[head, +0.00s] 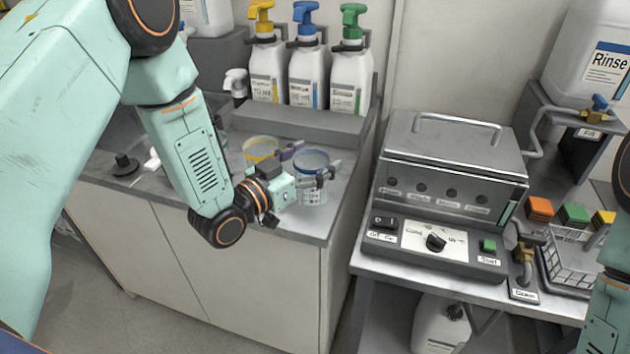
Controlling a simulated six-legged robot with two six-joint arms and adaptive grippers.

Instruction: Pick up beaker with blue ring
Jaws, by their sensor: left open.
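The beaker with the blue ring (312,193) stands upright on the grey counter near its right front corner. My left gripper (313,162) is open at this beaker, with one finger toward its back left and the other across its front right. Whether the fingers touch the glass I cannot tell. Part of the beaker's left side and middle is hidden by the gripper. A beaker with a yellow ring (261,150) stands behind and to the left. My right gripper is not visible; only part of my right arm shows at the right edge.
Pump bottles with yellow (267,75), blue (307,75) and green (350,80) heads stand on a raised ledge behind. A white spray nozzle (236,83) is beside them. A metal bath (452,160) with a control panel stands right, across a gap from the counter edge.

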